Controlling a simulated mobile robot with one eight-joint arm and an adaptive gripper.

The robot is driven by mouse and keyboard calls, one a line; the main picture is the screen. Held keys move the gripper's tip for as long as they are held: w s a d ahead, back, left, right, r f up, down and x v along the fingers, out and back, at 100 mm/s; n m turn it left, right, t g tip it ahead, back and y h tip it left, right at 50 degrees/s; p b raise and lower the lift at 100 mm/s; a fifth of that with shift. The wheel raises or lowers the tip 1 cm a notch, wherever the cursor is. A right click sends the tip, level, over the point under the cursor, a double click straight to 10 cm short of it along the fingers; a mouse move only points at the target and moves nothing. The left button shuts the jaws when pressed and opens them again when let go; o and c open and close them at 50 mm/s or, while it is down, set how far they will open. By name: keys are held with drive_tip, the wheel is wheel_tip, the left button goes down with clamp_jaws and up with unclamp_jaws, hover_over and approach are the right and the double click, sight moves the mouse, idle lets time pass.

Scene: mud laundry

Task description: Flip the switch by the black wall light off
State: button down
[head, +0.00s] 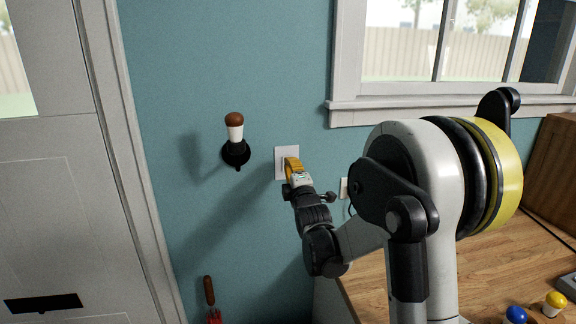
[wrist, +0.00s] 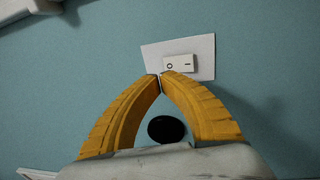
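The switch (wrist: 180,64) is a small white rocker on a white wall plate (wrist: 206,58), marked with a circle at its left end and a line at its right end in the wrist view. In the head view the plate (head: 281,159) is on the teal wall, just right of the black wall light (head: 236,152), which has a white and brown top. My gripper (wrist: 160,76) has its yellow fingertips together, with nothing between them, at the plate's edge near the circle end. Whether the tips touch the rocker I cannot tell. In the head view my gripper (head: 289,158) covers part of the plate and hides the rocker.
A grey door (head: 60,190) is at the left and a window sill (head: 400,108) at the upper right. A wooden counter (head: 505,255) at the lower right holds blue and yellow round-topped objects. A second white plate (head: 344,188) is right of my gripper.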

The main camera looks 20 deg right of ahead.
drive_tip(key=r+p+v, duration=0.1)
drive_tip(key=r+v, duration=0.1)
drive_tip(key=v, duration=0.7)
drive_tip(key=shift+s+r, duration=0.15)
drive_tip(key=s+a+f+m+g+y+b, duration=0.1)
drive_tip(key=s+a+f+m+g, duration=0.3)
drive_tip(key=s, duration=0.6)
drive_tip(key=s+a+f+m+g+y+b, duration=0.1)
drive_tip(key=s+a+f+m+g, duration=0.3)
drive_tip(key=s, duration=0.5)
drive_tip(key=s+a+f+m+g+y+b, duration=0.1)
drive_tip(key=s+a+f+m+g+b, duration=0.1)
drive_tip(key=s+a+f+m+g, duration=0.2)
drive_tip(key=s+a+f+m, duration=0.1)
drive_tip(key=s+f+m, duration=0.2)
drive_tip(key=s, duration=0.3)
drive_tip(key=shift+s+f+m+y+b, duration=0.35)
drive_tip(key=shift+f+m+y, duration=0.05)
